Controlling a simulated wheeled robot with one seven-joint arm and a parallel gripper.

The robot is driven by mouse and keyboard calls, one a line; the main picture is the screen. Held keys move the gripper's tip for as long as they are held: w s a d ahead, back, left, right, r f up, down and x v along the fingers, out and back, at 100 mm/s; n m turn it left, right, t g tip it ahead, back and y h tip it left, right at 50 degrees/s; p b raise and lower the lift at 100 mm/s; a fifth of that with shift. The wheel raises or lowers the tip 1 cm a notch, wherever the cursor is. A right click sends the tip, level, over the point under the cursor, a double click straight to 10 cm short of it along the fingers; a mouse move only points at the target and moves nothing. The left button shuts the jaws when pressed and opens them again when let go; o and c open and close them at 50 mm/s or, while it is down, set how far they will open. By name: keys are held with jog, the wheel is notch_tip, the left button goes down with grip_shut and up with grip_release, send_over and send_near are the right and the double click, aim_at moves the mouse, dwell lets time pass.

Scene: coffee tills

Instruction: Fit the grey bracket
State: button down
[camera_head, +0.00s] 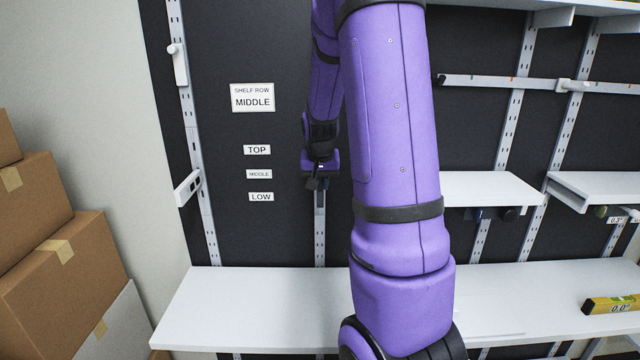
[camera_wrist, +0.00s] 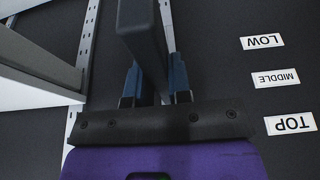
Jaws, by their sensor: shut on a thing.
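My gripper (camera_head: 318,182) is in front of the dark wall panel, just right of the small row labels and at the top of a slotted upright (camera_head: 320,225). In the wrist view its two blue fingers (camera_wrist: 155,84) are shut on a dark grey bar, the grey bracket (camera_wrist: 140,28), which points away from the wrist. The bracket's far end leaves the picture, so I cannot tell whether it touches the upright. In the head view the bracket is mostly hidden by my gripper. A light bracket (camera_head: 187,188) sits on the left upright (camera_head: 200,150) at about the same height.
A sign (camera_head: 252,97) reads "SHELF ROW MIDDLE"; TOP (camera_head: 257,150), MIDDLE (camera_head: 259,174) and LOW (camera_head: 261,197) labels are below it. A white lower shelf (camera_head: 260,300) runs underneath, with a yellow level (camera_head: 612,304) at right. Another shelf (camera_head: 490,188) is right of my arm. Boxes (camera_head: 60,270) stand left.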

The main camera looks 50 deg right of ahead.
jog(key=shift+w+d, duration=0.55)
jog(key=shift+d, duration=0.1)
jog(key=shift+w+d, duration=0.2)
dwell(0.6)
jog(key=shift+f, duration=0.5)
dwell(0.5)
jog(key=c, duration=1)
grip_release()
jog(key=shift+o, duration=0.2)
jog(key=v, duration=1)
jog(key=shift+a+r, duration=0.1)
jog(key=shift+r, duration=0.25)
